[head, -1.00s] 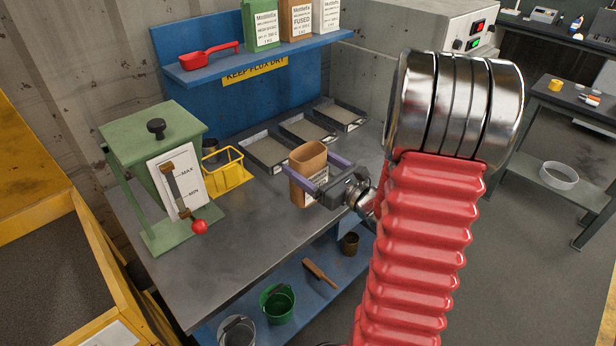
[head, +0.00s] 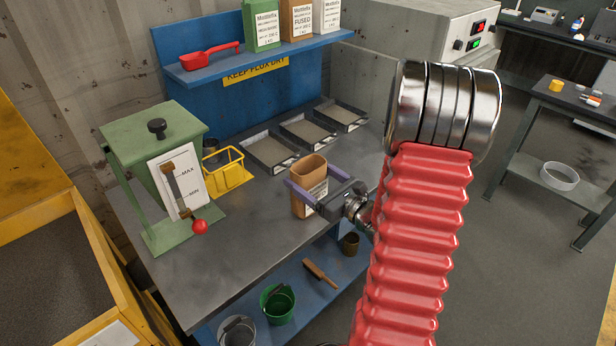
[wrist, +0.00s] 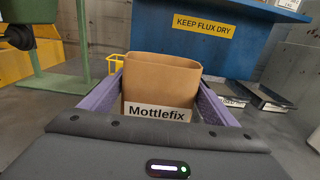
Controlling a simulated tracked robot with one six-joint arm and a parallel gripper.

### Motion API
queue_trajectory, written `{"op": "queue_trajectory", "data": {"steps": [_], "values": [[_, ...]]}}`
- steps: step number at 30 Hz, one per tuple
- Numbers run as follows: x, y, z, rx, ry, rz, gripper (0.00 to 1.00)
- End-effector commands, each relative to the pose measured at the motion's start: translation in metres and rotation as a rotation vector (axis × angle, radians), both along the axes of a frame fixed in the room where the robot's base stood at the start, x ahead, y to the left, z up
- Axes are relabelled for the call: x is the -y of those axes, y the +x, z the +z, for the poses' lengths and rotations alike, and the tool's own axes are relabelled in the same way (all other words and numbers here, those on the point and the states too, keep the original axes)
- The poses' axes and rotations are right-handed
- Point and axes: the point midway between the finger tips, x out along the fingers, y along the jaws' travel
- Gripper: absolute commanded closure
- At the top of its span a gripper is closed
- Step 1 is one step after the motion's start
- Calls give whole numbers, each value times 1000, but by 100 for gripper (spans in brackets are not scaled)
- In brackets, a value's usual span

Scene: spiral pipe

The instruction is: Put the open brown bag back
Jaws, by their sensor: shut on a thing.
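The open brown bag (head: 309,186) has a white label that reads "Mottlefix" in the wrist view (wrist: 158,82). It is upright, with its open top facing up. My gripper (head: 309,170) has one purple finger on each side of the bag and is shut on it. The bag is over the grey bench top (head: 230,245), near its front right part. I cannot tell whether its bottom touches the bench. The bag's inside is mostly hidden. A blue shelf (head: 265,62) behind the bench carries a green bag (head: 261,27), a brown bag marked FUSED (head: 296,20) and a white bag (head: 327,16).
Three shallow trays (head: 268,152) stand in a row behind the bag. A yellow wire holder (head: 228,170) and a green hopper (head: 150,150) with a red-knobbed lever stand left. Bench space left of the bag is clear.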

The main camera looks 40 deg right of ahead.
Motion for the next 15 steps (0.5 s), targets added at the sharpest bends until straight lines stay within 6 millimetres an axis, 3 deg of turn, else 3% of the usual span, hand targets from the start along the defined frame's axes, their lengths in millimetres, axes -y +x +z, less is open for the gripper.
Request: {"op": "queue_trajectory", "data": {"steps": [2, 3, 10, 15], "values": [[0, 0, -2, 0, 1, 0, 47], [0, 0, -2, 0, 0, 0, 17], [0, 0, -2, 0, 0, -1, 1], [0, 0, -2, 0, 0, -1, 0]]}}
